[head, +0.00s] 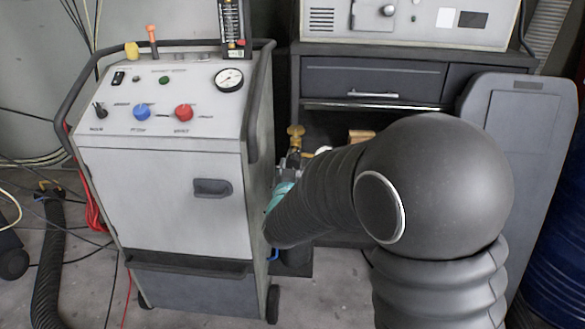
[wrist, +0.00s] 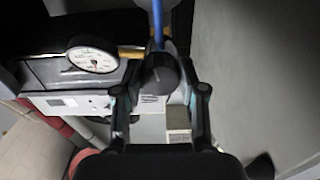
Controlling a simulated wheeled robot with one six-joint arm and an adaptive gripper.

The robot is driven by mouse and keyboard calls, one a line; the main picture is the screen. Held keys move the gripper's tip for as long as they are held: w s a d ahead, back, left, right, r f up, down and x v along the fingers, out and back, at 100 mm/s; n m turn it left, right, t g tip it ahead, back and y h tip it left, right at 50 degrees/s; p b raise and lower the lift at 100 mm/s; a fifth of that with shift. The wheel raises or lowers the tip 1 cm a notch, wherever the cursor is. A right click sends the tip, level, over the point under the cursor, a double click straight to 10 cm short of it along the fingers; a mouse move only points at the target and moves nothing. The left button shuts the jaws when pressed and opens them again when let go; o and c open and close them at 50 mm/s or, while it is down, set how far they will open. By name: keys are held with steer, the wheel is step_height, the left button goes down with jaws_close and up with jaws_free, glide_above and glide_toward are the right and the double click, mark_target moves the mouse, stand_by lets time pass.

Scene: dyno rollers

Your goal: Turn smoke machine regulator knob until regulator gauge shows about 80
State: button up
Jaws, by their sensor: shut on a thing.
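In the wrist view, a dark round regulator knob (wrist: 161,70) with a pale line mark sits between the two fingers of my gripper (wrist: 160,85), which is shut on it. The regulator gauge (wrist: 93,57) is just left of the knob, with a white dial in a dark rim; its needle and numbers are too small to read. In the head view, the smoke machine (head: 165,190) stands at left as a pale grey wheeled cabinet. My arm reaches down beside its right side and hides the knob and most of my gripper there.
The machine's sloping panel carries a blue knob (head: 142,111), a red knob (head: 183,112) and another round gauge (head: 229,79). A brass fitting (head: 296,134) shows behind my arm. A dark drawer cabinet (head: 372,78) stands behind. A black hose (head: 50,260) lies on the floor at left.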

steer(key=m+b, duration=0.3)
steer(key=b, duration=0.2)
stand_by(0.3)
steer(key=o, duration=1.1)
steer(key=shift+o, duration=0.2)
steer(key=shift+s, duration=0.1)
steer(key=s, duration=1.1)
steer(key=shift+s+a, duration=0.25)
steer(key=shift+s, duration=0.15)
